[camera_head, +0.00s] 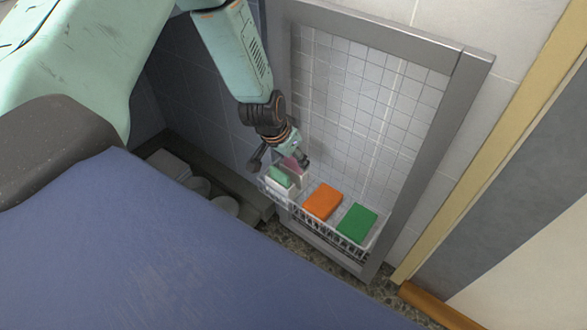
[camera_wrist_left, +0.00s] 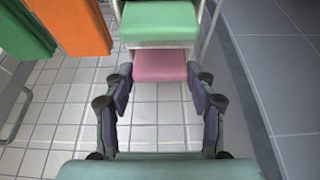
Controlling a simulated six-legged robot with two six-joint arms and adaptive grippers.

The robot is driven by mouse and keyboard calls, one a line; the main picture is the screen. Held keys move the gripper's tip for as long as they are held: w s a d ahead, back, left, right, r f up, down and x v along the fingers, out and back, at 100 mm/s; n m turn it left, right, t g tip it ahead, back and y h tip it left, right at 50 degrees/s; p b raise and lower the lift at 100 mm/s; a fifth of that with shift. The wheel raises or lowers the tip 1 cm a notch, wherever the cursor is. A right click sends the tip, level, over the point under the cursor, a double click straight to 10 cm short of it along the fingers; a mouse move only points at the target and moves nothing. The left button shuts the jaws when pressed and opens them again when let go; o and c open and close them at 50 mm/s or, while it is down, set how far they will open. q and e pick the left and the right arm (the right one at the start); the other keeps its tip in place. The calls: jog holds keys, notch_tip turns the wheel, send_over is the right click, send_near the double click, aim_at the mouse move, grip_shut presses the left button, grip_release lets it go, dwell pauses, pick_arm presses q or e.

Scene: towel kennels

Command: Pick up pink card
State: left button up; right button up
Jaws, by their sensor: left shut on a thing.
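The pink card (camera_head: 293,164) shows between the fingers of my left gripper (camera_head: 283,162), over the left end of a white wire basket. The card also shows in the left wrist view (camera_wrist_left: 160,66), at the fingertips and below a white-edged green block (camera_wrist_left: 160,22). My left gripper (camera_wrist_left: 160,84) is shut on the pink card, with one finger at each side of it. Part of the card is hidden by the fingers in the head view. My right gripper is not in view.
The wire basket (camera_head: 347,243) hangs on a grey-framed tiled panel (camera_head: 470,95). It holds a pale green block (camera_head: 279,177), an orange block (camera_head: 322,202) and a dark green block (camera_head: 357,222). A blue surface (camera_head: 170,255) fills the lower left. An orange-brown roll (camera_head: 440,308) lies at the lower right.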

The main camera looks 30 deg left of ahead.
pick_arm(q)
jog(key=shift+c, duration=0.9)
